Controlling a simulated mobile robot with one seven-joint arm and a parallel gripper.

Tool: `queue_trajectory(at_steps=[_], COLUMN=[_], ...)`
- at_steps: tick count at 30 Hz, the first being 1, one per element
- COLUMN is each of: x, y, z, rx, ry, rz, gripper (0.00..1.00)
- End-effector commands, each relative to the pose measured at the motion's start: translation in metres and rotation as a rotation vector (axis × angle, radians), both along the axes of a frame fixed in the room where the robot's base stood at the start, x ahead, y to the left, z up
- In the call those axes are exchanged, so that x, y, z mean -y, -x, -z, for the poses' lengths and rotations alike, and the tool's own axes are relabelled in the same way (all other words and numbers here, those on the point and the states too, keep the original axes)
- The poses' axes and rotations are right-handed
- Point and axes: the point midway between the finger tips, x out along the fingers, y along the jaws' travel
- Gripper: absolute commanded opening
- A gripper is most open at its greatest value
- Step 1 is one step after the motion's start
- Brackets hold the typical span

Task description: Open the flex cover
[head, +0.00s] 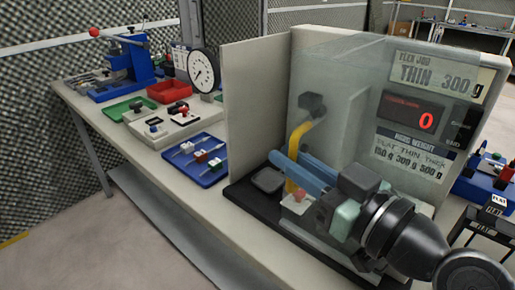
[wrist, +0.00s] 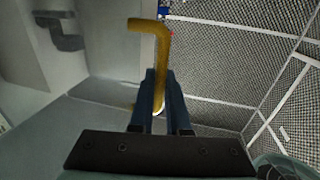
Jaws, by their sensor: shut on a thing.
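The flex cover (head: 345,75) is a clear, greyish panel standing at the front of the flex station on the bench. A yellow bent handle (head: 297,135) shows by its left part. The handle also shows in the wrist view (wrist: 148,25), rising from between my fingers. My gripper (head: 290,158) has blue fingers and is shut on the yellow handle. In the wrist view the fingers (wrist: 160,80) lie on both sides of the bar. How far the cover stands open, I cannot tell.
A display (head: 412,112) reading 0 and a sign "THIN 300 g" (head: 443,78) stand behind the cover. A beige partition (head: 255,100) is left of the station. A blue tray (head: 202,160), a red tray (head: 167,90) and a dial gauge (head: 202,71) lie farther left.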

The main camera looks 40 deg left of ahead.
Motion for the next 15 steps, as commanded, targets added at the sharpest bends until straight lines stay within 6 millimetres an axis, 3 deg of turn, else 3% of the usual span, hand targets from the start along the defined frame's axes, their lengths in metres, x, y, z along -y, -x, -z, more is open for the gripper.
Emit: queue_trajectory(at_steps=[6,15], x=[0.030,0.037], y=[0.002,0.003], z=[0.001,0.001], rx=[0.000,-0.001], ry=[0.001,0.003], rz=[0.000,-0.003], gripper=[0.00,0.00])
